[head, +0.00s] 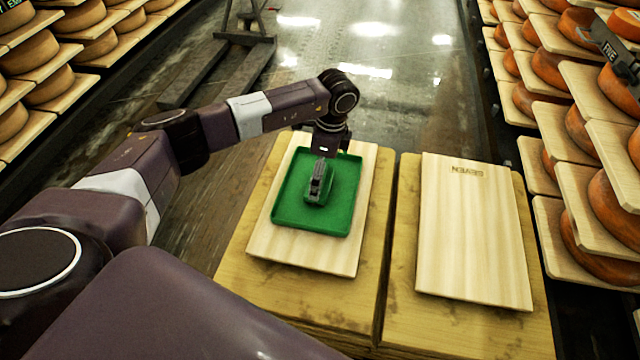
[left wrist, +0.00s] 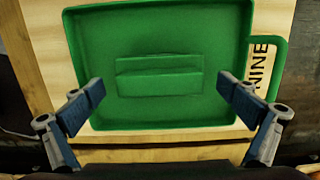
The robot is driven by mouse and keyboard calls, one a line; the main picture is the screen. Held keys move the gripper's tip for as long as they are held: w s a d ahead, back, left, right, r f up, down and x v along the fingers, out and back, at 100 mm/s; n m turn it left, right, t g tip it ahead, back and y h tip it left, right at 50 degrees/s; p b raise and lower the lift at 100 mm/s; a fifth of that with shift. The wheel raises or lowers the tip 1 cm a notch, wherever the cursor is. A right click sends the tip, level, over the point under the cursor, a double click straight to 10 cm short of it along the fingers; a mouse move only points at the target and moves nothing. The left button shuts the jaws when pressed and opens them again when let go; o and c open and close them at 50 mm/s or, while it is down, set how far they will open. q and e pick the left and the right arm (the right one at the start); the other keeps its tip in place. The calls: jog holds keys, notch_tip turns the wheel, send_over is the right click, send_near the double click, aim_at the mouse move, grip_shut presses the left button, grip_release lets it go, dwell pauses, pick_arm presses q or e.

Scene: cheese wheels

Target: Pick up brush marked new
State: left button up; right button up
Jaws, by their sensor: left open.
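A green tray (head: 340,220) lies on a pale wooden board. Inside it, near the middle, is a raised green block (left wrist: 160,75) that may be the brush; I cannot read a "new" mark on it. The block also shows partly in the head view (head: 318,196). My left gripper (head: 318,180) hangs over the tray with its fingers pointing down. In the left wrist view its fingers (left wrist: 161,90) are spread wide on either side of the block, with nothing between them. I cannot tell its exact height above the block.
The board under the tray (left wrist: 262,22) is marked NINE. A second board (head: 470,240), marked SEVEN, lies bare to the right. A dark wooden frame (head: 225,70) stands on the wet floor behind.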

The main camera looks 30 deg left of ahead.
pick_arm(q)
jog(key=shift+a+f, duration=0.1)
jog(key=shift+f, duration=0.55)
pick_arm(e)
jog(key=shift+s+r, duration=0.2)
jog(key=shift+r, duration=0.4)
pick_arm(q)
jog(key=shift+c, duration=0.6)
jog(key=c, duration=1.1)
jog(key=shift+o, duration=0.2)
jog(key=shift+r, duration=0.1)
jog(key=shift+r, duration=0.4)
notch_tip(320, 180, up, 19)
jog(key=p, duration=0.3)
pick_arm(e)
jog(key=s+x, duration=0.2)
jog(key=x, duration=0.9)
jog(key=shift+f+g, duration=0.3)
jog(key=shift+f, duration=0.3)
